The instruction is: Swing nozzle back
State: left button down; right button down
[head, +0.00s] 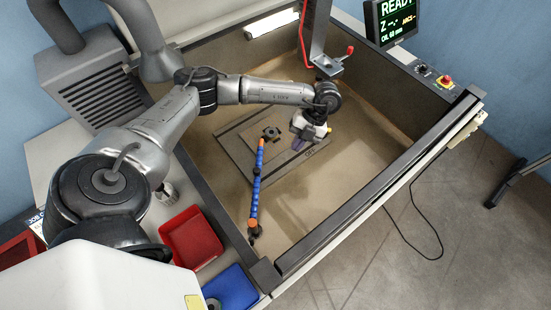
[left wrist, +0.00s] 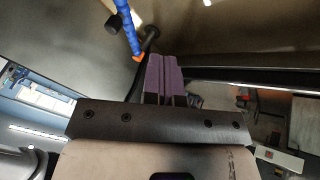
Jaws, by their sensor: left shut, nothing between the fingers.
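The nozzle is a blue segmented hose (head: 256,182) with orange ends. It runs from a dark mount (head: 253,232) near the tank's front wall up to beside a dark round part (head: 271,133) on the plate. My left gripper (head: 297,144) is right of the hose's upper end, apart from it, its purple fingers shut and empty. In the left wrist view the closed purple fingers (left wrist: 163,78) point toward the blue hose (left wrist: 128,26), which lies beyond them at upper left with a dark fitting beside it. My right gripper is not in view.
The grey plate (head: 236,150) lies on the tank floor. A machine head (head: 326,64) with a red-knobbed lever hangs behind my left wrist. A dark rail (head: 385,184) bounds the tank at right. Red (head: 191,238) and blue (head: 232,289) bins sit outside the near-left wall. The tank floor right of the hose is clear.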

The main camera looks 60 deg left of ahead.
aim_at(257, 176)
pick_arm(q)
jog(key=s+a+f+p, duration=0.2)
jog(key=s+f, duration=0.7)
jog(key=shift+g+p, duration=0.3)
jog(key=shift+s, duration=0.1)
jog(key=shift+s+a, duration=0.1)
